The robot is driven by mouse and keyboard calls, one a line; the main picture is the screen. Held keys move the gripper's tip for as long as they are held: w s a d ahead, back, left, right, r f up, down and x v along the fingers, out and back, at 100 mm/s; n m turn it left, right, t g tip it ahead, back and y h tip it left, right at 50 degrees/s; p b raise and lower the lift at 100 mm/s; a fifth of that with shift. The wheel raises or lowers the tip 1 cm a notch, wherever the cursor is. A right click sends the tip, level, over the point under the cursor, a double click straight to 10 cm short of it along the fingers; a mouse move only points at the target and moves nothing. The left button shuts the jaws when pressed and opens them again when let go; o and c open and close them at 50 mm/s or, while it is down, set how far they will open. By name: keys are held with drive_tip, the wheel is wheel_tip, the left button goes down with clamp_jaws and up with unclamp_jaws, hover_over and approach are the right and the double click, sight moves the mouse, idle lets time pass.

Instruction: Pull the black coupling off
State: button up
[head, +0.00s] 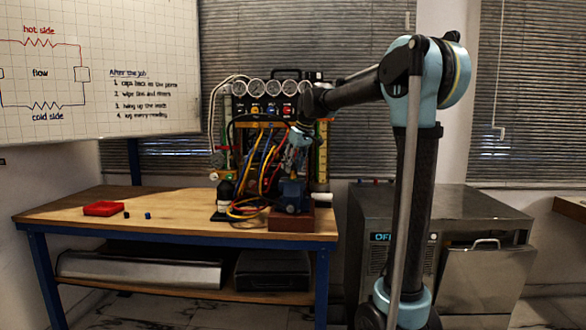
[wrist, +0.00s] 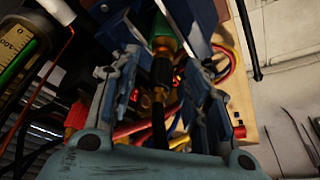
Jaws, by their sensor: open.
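In the wrist view the black coupling (wrist: 162,72) sits below a green fitting with a brass-coloured band (wrist: 162,46). A black hose runs down from it toward my palm. My gripper (wrist: 160,80) is open, with one finger on each side of the coupling and a visible gap on both sides. I cannot tell how deep the coupling lies between the fingers. In the head view my gripper (head: 299,138) is in front of the gauge rig (head: 272,104), among its hoses. The coupling cannot be made out there.
Red, yellow and blue hoses (head: 266,165) hang close around my gripper. A blue block (head: 292,190) stands on the bench below it. A red tray (head: 103,209) and small dark caps lie on the wooden bench (head: 175,205), whose left part is mostly clear.

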drive_tip(key=shift+w+a+f, duration=0.1)
drive_tip(key=shift+f, duration=0.2)
drive_tip(key=shift+c, duration=0.6)
clamp_jaws()
drive_tip(key=c, duration=0.8)
unclamp_jaws()
clamp_jaws()
drive_tip(key=shift+r, duration=0.2)
drive_tip(key=shift+r, duration=2.4)
